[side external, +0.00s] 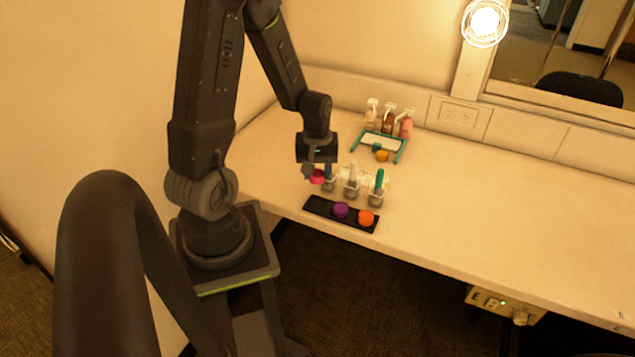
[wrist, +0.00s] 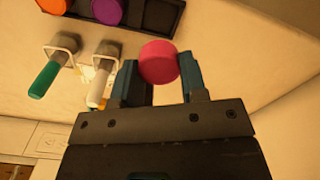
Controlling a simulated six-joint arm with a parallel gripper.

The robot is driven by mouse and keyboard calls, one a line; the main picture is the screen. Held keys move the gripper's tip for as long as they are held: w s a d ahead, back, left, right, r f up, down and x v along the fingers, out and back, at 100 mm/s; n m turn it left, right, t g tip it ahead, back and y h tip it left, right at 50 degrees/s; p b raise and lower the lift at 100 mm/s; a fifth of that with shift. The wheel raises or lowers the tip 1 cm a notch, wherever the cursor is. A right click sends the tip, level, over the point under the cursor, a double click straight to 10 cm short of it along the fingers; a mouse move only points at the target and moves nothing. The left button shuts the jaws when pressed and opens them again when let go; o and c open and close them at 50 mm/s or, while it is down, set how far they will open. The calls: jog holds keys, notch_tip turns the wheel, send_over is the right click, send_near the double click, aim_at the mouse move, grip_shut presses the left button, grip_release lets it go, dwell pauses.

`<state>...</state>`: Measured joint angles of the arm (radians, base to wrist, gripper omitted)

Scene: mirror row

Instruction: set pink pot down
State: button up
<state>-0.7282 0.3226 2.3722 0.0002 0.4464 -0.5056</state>
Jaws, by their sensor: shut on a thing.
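The pink pot (wrist: 159,62) is a small round pot, held between the two fingers of my gripper (wrist: 160,80) in the wrist view. In the side external view the pink pot (side external: 317,176) shows just under my gripper (side external: 312,172), which is shut on it. It is left of the brush stands and close above the left end of the black tray (side external: 330,213). I cannot tell its exact height. The tray holds a purple pot (side external: 341,210) and an orange pot (side external: 366,217). Its left end looks empty.
Brushes in small stands, one with a green handle (side external: 379,182) and one white (side external: 353,175), stand behind the tray. Farther back are a teal-framed tray (side external: 401,148), a yellow-orange pot (side external: 382,156) and pump bottles (side external: 388,121). The counter to the right is clear.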

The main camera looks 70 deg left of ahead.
jog(key=r, duration=0.7)
jog(key=shift+w+a+r, duration=0.25)
jog(key=shift+a, duration=0.1)
jog(key=w+a+n, duration=0.4)
jog(key=w+a, duration=0.1)
jog(key=a, duration=0.5)
jog(key=w+a+n, duration=0.4)
jog(key=a+n, duration=0.1)
jog(key=a, duration=0.5)
send_over(360, 155)
jog(key=f, duration=1.2)
jog(key=shift+s+a, duration=0.15)
jog(key=shift+a, duration=0.05)
jog(key=shift+w+d+f, duration=0.1)
jog(key=shift+w+f, duration=0.1)
jog(key=shift+f, duration=1.95)
jog(key=shift+f, duration=0.2)
